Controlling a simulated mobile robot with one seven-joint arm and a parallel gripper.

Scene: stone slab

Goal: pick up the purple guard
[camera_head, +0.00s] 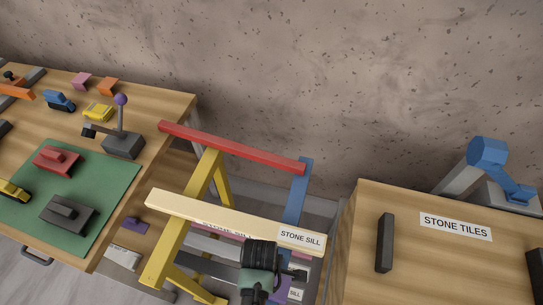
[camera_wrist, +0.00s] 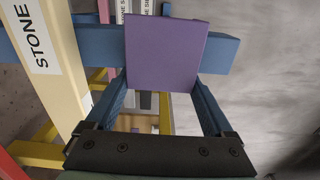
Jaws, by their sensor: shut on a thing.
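The purple guard (camera_wrist: 166,48) is a flat, square-faced block in the wrist view. It sits between the two dark blue fingers of my gripper (camera_wrist: 163,82), which is shut on it. Behind it passes a blue bar of the trestle (camera_wrist: 222,52). In the head view my wrist (camera_head: 260,268) is low at the centre, in front of the cream stone sill (camera_head: 225,220); the fingertips and the held guard cannot be made out there.
The sill rests across yellow (camera_head: 176,255) and blue (camera_head: 297,190) trestle legs, with a red bar (camera_head: 230,147) behind. A workbench (camera_head: 165,105) with clamps and a green mat (camera_head: 120,175) stands left. A table (camera_head: 360,215) labelled STONE TILES, with a dark bar (camera_head: 385,243), stands right.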

